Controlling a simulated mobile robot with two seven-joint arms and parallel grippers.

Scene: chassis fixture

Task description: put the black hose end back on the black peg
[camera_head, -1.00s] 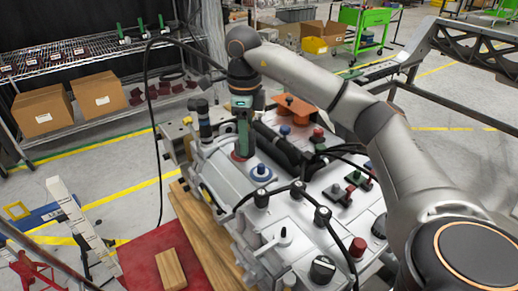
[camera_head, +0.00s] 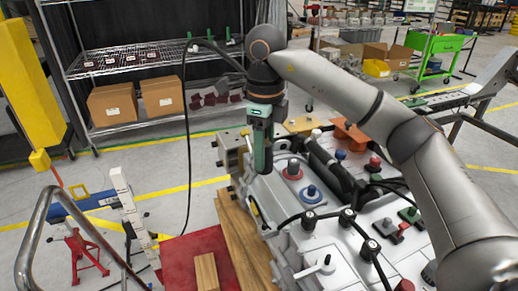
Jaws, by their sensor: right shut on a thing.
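My right gripper (camera_head: 260,155) points down over the left part of the light grey chassis block (camera_head: 283,205), just left of a red-ringed peg (camera_head: 292,170). Its green fingers are shut on the black hose end, which is mostly hidden between them. I cannot single out the black peg among the dark parts here. My left gripper is out of view.
A blue peg (camera_head: 312,193) stands close to the right of my gripper. More coloured pegs, including a red one (camera_head: 404,226), crowd the right side. A wooden block (camera_head: 206,272) lies on a red mat (camera_head: 180,250) at front left. Shelving (camera_head: 150,62) stands behind.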

